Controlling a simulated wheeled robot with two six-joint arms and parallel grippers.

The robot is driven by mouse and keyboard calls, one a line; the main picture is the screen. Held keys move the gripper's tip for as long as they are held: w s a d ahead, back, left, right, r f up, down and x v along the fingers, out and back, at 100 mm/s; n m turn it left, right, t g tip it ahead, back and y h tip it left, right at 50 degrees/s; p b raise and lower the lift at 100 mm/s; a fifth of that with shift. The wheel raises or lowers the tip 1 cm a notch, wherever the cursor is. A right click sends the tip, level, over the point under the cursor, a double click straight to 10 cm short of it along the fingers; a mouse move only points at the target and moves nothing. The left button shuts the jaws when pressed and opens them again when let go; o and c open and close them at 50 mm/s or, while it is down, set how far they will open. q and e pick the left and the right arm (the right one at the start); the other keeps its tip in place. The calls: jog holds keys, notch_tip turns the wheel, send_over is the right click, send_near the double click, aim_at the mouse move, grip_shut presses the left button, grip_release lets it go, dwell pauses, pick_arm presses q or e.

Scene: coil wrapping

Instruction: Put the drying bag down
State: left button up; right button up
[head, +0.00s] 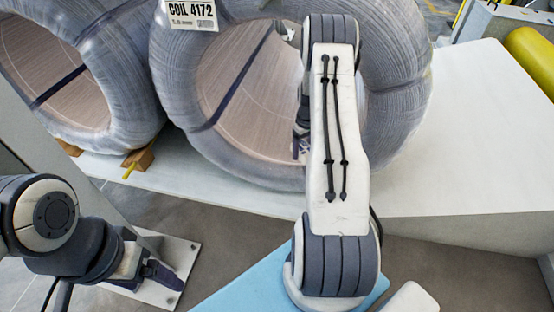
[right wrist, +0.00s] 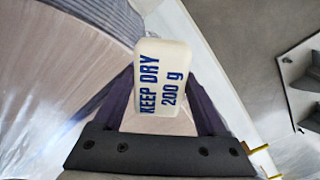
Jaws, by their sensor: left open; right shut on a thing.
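The drying bag (right wrist: 162,75) is a white pouch printed "KEEP DRY 200 g" in blue. My right gripper (right wrist: 162,108) is shut on it, with one dark finger at each side. In the head view the bag is hidden, and only a little of the right gripper (head: 300,146) shows beside my right arm, in front of the hole of the wrapped coil (head: 400,110). That coil is labelled "COIL 4172" and stands upright. In the right wrist view the coil fills the left side. My left gripper (head: 165,276) is open and empty at the lower left.
A second wrapped coil (head: 120,60) stands at the left. Both coils stand on a white platform (head: 480,140), which is clear to the right. Wooden chocks (head: 140,160) sit by the coils. A light blue surface (head: 240,292) lies at the front, and a yellow cylinder (head: 530,60) at the far right.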

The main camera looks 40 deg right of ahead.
jog(key=b, duration=0.5)
send_over(277, 167)
notch_tip(277, 167, down, 6)
jog(key=shift+w+f, duration=0.1)
jog(key=shift+w, duration=0.05)
notch_tip(277, 167, down, 4)
jog(key=b, duration=0.3)
jog(key=o, duration=1.5)
